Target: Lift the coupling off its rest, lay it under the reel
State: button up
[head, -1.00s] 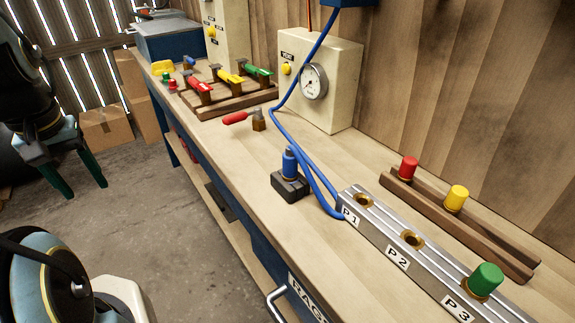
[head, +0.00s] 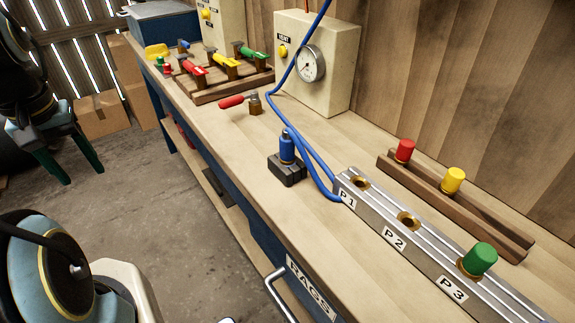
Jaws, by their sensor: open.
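The blue coupling (head: 287,147) stands upright on its dark rest (head: 287,170) near the front middle of the bench. A blue hose (head: 273,99) runs down from above, past the gauge box, and loops beside the coupling. The reel is not clearly seen; only the hose enters from the top edge. My gripper (head: 72,172) is at the left, over the floor and away from the bench. Its two green fingers are apart, with nothing between them.
A metal rail (head: 430,247) marked P1, P2, P3 has a green plug (head: 480,259) at P3. A wooden rack (head: 455,204) holds red and yellow plugs. A gauge box (head: 314,62), a red-handled valve (head: 243,102) and a rack of coloured-handled tools (head: 228,86) stand behind. Bench space left of the coupling is clear.

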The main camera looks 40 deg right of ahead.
aim_at(286, 149)
jog(key=z, duration=1.05)
jog(key=j+z, duration=0.35)
jog(key=j, duration=0.2)
jog(key=k+j+z, duration=0.1)
jog(key=j+z, duration=0.2)
jog(key=j, duration=0.2)
jog(key=k+j+z, duration=0.1)
jog(key=j+z, duration=0.25)
jog(key=j, duration=0.2)
jog(key=k+j, duration=0.1)
jog(key=j, duration=0.15)
jog(key=i, duration=0.5)
